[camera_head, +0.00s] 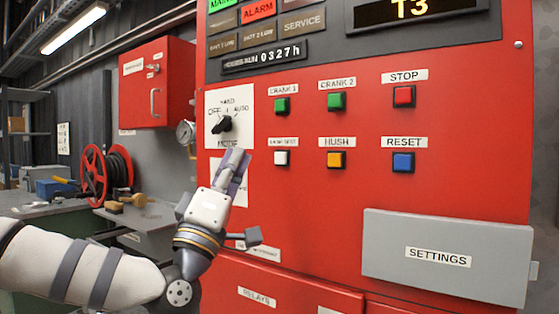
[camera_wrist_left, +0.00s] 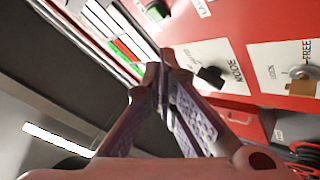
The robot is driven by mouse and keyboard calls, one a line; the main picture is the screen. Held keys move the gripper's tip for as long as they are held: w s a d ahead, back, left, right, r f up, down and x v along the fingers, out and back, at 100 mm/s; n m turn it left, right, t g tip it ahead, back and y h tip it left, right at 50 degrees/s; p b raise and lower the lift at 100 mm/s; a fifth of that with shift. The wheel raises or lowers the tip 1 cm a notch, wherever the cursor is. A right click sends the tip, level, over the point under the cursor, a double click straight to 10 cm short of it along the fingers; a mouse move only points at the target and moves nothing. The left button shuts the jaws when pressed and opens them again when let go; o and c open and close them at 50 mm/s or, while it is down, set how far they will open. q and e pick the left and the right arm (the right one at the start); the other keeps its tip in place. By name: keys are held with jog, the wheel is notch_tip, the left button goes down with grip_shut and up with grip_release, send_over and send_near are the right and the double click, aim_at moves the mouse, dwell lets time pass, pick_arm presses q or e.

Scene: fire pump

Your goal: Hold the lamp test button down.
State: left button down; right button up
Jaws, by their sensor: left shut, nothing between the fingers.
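The lamp test button (camera_head: 282,158) is a small white square in a dark frame on the red panel, under a white label, below the green CRANK 1 button. My left gripper (camera_head: 236,157) is shut and empty, in front of the panel just left of the button, below the mode knob (camera_head: 222,124). Its tips look apart from the button; I cannot tell how far they are from the panel. In the left wrist view the closed fingers (camera_wrist_left: 163,68) meet near the middle, and I cannot make out the white button. My right gripper is not in view.
Nearby buttons are CRANK 1 (camera_head: 282,105), HUSH (camera_head: 336,160), STOP (camera_head: 403,95) and RESET (camera_head: 403,162). A grey SETTINGS cover (camera_head: 400,273) juts out at lower right. The wrist view shows a brass-coloured lock (camera_wrist_left: 303,85). A workbench (camera_head: 50,212) and hose reel (camera_head: 93,175) stand left.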

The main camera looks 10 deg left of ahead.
aim_at(281, 158)
pick_arm(q)
jog(key=w+d+b, duration=0.1)
jog(key=w, duration=0.1)
jog(key=w+d+b, duration=0.1)
jog(key=w, duration=0.2)
jog(key=w+b, duration=0.1)
jog(key=w, duration=0.1)
jog(key=shift+w+d+f, duration=0.15)
jog(key=shift+w+d, duration=0.1)
jog(key=shift+d, duration=0.15)
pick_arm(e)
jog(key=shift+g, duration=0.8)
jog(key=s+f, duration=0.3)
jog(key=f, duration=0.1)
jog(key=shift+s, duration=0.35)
pick_arm(q)
jog(key=shift+w+d, duration=0.15)
jog(key=shift+w, duration=0.25)
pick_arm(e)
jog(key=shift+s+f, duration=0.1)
pick_arm(q)
jog(key=shift+w+d+b, duration=0.2)
jog(key=shift+w+b, duration=0.1)
jog(key=shift+w, duration=0.2)
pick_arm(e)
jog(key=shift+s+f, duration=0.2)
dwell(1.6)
